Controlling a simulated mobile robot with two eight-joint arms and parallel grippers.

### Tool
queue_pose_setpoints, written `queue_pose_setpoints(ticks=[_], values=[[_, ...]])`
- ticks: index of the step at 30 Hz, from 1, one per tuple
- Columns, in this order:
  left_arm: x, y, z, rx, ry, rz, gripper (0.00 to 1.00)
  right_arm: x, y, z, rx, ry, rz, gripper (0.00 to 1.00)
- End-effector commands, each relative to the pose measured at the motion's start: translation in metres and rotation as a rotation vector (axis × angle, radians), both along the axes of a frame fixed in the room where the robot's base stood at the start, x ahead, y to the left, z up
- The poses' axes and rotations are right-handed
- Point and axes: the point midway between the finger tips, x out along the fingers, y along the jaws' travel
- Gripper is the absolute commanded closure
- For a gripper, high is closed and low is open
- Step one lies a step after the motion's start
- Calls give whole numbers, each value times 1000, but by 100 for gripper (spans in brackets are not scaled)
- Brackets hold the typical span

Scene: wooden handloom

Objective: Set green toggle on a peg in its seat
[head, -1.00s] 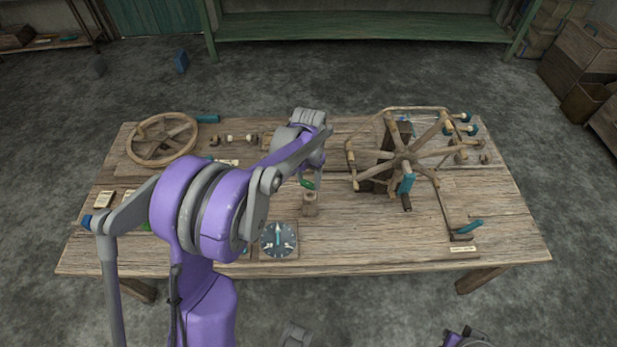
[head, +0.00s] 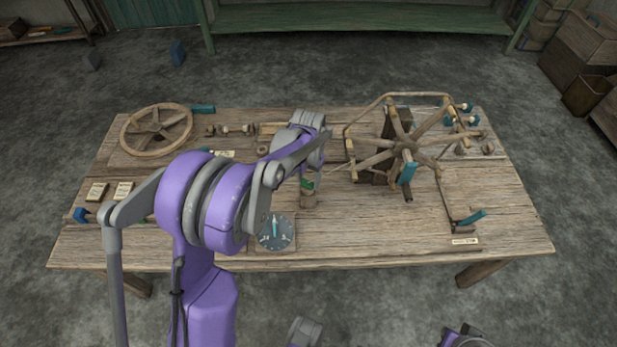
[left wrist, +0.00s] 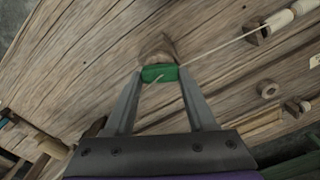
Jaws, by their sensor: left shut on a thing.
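The small green toggle (head: 307,185) is between the fingers of my left gripper (head: 308,180), which is shut on it. In the left wrist view the toggle (left wrist: 159,73) lies crosswise between the two fingertips (left wrist: 160,76). A thin pale cord runs by it to the upper right. A short wooden post (head: 308,201) stands on the table right below the toggle. Its top (left wrist: 157,47) shows just beyond the toggle in the left wrist view. The toggle is at or just above the post's top; I cannot tell whether they touch. My right gripper is not in view.
A spoked wooden wheel (head: 408,150) stands right of the post, and another wheel (head: 157,131) lies at the back left. A dial (head: 275,232) sits in front of the post.

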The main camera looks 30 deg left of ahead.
Motion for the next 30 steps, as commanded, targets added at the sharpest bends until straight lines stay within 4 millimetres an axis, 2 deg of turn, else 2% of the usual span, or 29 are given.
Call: queue_pose_setpoints(ticks=[2, 3, 9, 20, 23, 30], values=[[0, 0, 1, 0, 0, 0, 95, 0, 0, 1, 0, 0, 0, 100], [0, 0, 1, 0, 0, 0, 43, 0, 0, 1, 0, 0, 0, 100], [0, 0, 1, 0, 0, 0, 9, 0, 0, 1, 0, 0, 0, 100], [0, 0, 6, 0, 0, 0, 9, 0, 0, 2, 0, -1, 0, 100], [0, 0, 21, 0, -1, 0, 9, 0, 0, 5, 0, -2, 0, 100], [0, 0, 70, 0, -1, 0, 9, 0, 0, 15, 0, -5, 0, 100]])
